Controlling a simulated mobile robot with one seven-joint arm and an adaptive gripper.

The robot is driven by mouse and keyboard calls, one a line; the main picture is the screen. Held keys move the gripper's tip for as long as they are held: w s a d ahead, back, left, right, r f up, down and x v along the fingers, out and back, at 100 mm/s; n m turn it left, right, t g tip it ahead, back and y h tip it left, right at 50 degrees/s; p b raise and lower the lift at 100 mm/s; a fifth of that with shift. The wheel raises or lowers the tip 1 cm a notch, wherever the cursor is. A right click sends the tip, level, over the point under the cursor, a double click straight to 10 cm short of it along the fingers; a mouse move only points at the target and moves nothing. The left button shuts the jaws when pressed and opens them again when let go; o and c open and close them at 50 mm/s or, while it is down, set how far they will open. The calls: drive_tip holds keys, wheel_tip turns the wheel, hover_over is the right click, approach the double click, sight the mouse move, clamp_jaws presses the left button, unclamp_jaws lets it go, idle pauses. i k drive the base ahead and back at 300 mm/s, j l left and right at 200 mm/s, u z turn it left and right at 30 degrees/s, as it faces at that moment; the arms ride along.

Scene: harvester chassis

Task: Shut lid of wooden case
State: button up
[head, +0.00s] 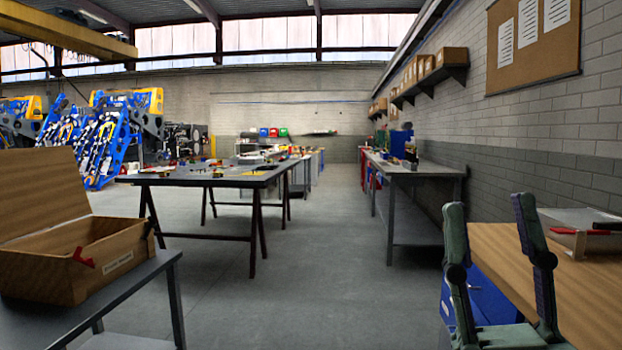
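The wooden case (42,277) sits on a dark-topped table at the left edge of the head view. Its lid (40,192) stands open, raised and leaning back on the far left side. A label and a red latch-like part (83,257) show on the case's front wall. The inside is partly visible, and the left end is cut off by the frame. My gripper (488,204) is at the lower right with its two fingers pointing up and spread well apart. It is empty and far to the right of the case, touching nothing.
The dark table (135,283) under the case has a bare right end. A wooden-topped bench (590,295) with a tray of tools (585,230) stands behind my gripper. A trestle table (225,178) with small parts stands further back. Grey floor (320,270) lies clear in the middle.

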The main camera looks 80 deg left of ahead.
sight(41, 188)
drive_tip(key=u, duration=1.6)
drive_tip(key=i+j+u, duration=0.15)
drive_tip(key=u, duration=0.2)
drive_tip(key=i+j+u, duration=0.1)
drive_tip(key=i+u, duration=0.5)
drive_tip(key=u, duration=0.15)
drive_tip(key=i+j+u, duration=0.1)
drive_tip(key=i, duration=1.35)
drive_tip(key=i+z, duration=0.15)
drive_tip(key=i, duration=1.35)
drive_tip(key=i+u, duration=0.3)
drive_tip(key=i, duration=0.4)
drive_tip(key=i+l+u, duration=0.3)
drive_tip(key=i, duration=0.35)
drive_tip(key=i+j+u, duration=0.15)
drive_tip(key=i+u, duration=1)
drive_tip(key=i+j+u, duration=0.1)
drive_tip(key=i+u, duration=1.1)
drive_tip(key=i, duration=0.55)
drive_tip(key=i+u, duration=0.2)
drive_tip(key=i, duration=0.55)
drive_tip(key=l, duration=0.1)
